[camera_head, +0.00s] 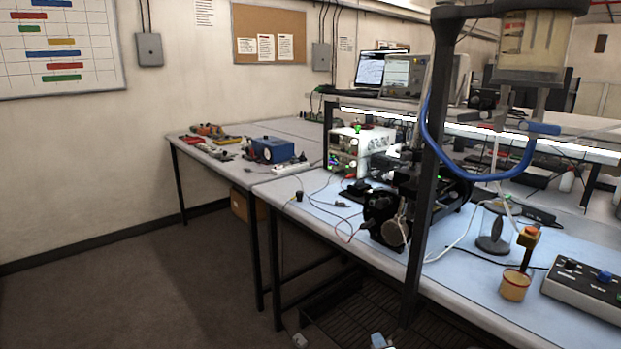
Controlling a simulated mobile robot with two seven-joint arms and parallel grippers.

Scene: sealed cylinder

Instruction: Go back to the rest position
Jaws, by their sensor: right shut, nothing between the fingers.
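My right gripper (380,341) shows only as a small pale and light-blue tip at the bottom edge, in front of the dark grating below the bench. It is shut with nothing between the fingers and touches no object. Most of it and its arm are cut off by the frame. I cannot make out my left gripper. A clear cylinder (533,40) with a yellowish content and a dark cap hangs at the top right. Beside it is a dark upright post (428,170) with a blue looped hose (432,140).
The long bench (480,306) crosses the right side. A far table (235,176) holds a blue box (272,149). The left floor is clear.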

